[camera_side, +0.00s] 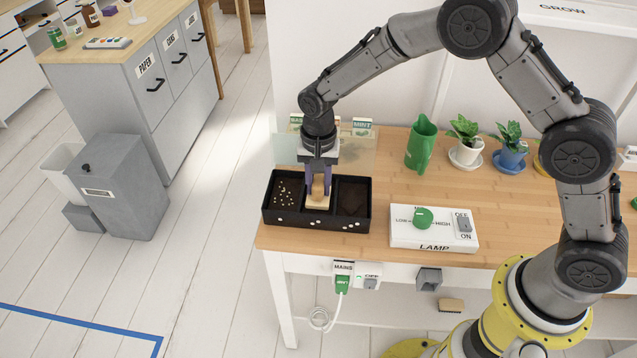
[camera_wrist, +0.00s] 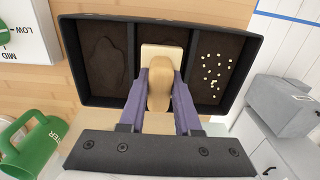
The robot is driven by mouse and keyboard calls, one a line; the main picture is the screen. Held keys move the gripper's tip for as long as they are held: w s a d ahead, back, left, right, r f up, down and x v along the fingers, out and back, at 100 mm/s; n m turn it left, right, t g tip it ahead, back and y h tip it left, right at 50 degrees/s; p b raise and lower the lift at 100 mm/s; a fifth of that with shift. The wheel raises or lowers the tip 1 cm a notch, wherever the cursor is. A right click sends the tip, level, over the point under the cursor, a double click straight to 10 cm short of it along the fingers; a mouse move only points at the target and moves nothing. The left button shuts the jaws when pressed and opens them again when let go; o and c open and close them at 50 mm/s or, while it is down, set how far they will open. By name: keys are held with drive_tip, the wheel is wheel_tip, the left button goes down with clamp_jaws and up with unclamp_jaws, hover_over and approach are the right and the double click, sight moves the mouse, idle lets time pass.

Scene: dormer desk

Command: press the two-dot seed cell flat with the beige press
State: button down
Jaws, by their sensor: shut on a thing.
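A black seed tray (camera_side: 267,215) with three cells stands at the table's left front corner. Small white dots mark its front wall; their count per cell is hard to read. The beige press (camera_side: 318,202) is upright at the middle cell, its flat plate at the bottom. My gripper (camera_side: 318,186) is shut on the press's rounded handle, also seen in the wrist view (camera_wrist: 160,90). The plate (camera_wrist: 162,56) hides part of the middle cell's dark soil; whether it touches the soil I cannot tell. Pale seeds (camera_wrist: 214,78) lie scattered in the cell at left in the side view.
The other outer cell (camera_side: 353,195) holds bare soil with a hollow. A clear panel with labels (camera_side: 362,126) stands behind the tray. A green jug (camera_side: 421,145), potted plants (camera_side: 465,140) and a lamp control box (camera_side: 434,232) stand to the right.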

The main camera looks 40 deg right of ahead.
drive_tip(key=shift+f, duration=0.55)
idle(0.8)
drive_tip(key=shift+r, duration=3.65)
